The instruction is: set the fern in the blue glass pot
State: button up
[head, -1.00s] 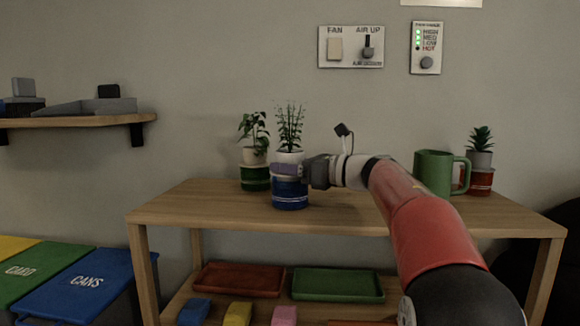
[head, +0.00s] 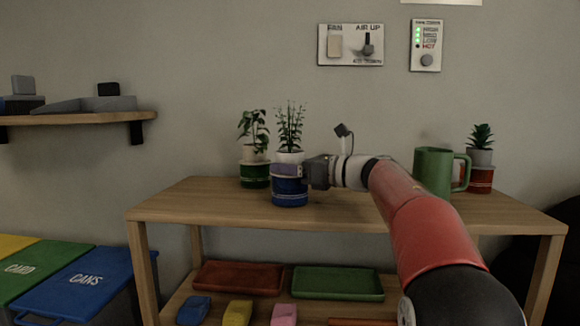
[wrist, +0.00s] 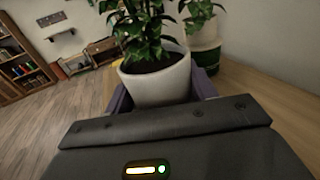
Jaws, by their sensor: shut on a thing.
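The fern (head: 290,124), with thin upright fronds in a white pot (head: 289,157), stands upright at the blue glass pot (head: 290,191) on the wooden table. My gripper (head: 287,170) is shut on the white pot from the right, its purple fingers at the blue pot's rim. In the wrist view the white pot (wrist: 158,82) sits between the purple fingers, with foliage (wrist: 147,30) above dark soil. The fingers hide the pot's lower part, so I cannot tell how deep it sits in the blue pot, which is hidden in the wrist view.
A leafy plant in a green pot (head: 255,175) stands close on the left and behind; it also shows in the wrist view (wrist: 205,45). A green mug (head: 434,172) and a succulent in a red pot (head: 480,180) stand right. The table's front left (head: 200,203) is clear.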

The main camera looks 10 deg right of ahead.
jog(key=shift+f, duration=0.15)
jog(key=o, duration=0.9)
jog(key=shift+c, duration=0.2)
